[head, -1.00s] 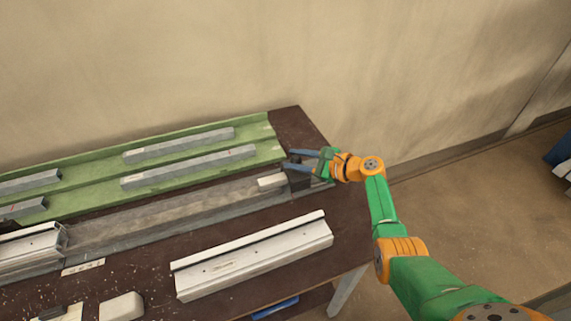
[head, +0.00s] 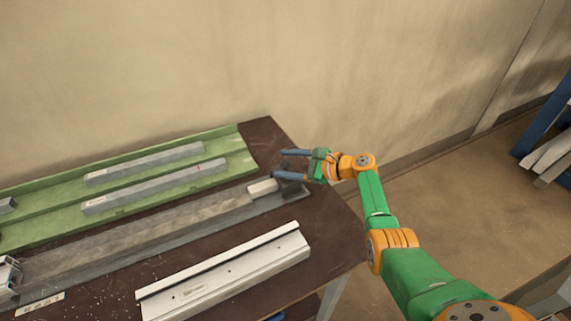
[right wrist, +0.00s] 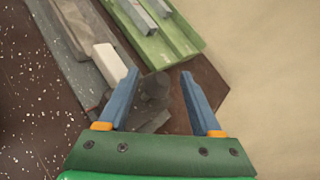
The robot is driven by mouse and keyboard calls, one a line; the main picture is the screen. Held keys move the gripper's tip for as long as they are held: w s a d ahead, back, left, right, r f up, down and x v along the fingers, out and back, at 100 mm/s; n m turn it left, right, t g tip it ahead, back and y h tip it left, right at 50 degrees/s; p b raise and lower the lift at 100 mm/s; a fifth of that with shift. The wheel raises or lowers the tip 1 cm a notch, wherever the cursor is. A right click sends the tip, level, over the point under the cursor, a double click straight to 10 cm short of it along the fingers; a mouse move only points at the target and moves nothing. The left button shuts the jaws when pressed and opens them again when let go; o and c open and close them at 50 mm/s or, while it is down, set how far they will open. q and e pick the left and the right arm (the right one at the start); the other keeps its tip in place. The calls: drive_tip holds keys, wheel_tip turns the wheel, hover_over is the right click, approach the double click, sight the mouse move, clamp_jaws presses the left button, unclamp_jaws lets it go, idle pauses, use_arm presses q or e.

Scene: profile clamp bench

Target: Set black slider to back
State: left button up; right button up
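The black slider (right wrist: 154,88) is a dark block with a rounded knob at the right end of the long grey rail (head: 130,237). It also shows in the head view (head: 290,185), partly hidden by a finger. A white block (head: 262,187) sits just left of it on the rail. My right gripper (head: 280,164) is open at the rail's right end. In the right wrist view its blue fingers (right wrist: 160,88) stand apart, with the slider between them, nearer the left finger. Whether a finger touches the slider is unclear. My left gripper is not in view.
A green tray (head: 243,158) with grey bars (head: 155,187) lies behind the rail. A white profile (head: 225,270) lies in front. The brown table's (head: 330,235) right end is clear. A wall stands behind the table, and a blue rack (head: 545,120) stands far right.

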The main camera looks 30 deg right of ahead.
drive_tip(key=shift+d, duration=0.1)
drive_tip(key=shift+s+d+r, duration=0.1)
drive_tip(key=shift+s+r, duration=0.05)
drive_tip(key=shift+s, duration=0.1)
drive_tip(key=v, duration=0.6)
drive_tip(key=shift+s+d+p, duration=0.15)
drive_tip(key=shift+d+p, duration=0.1)
drive_tip(key=shift+p, duration=0.15)
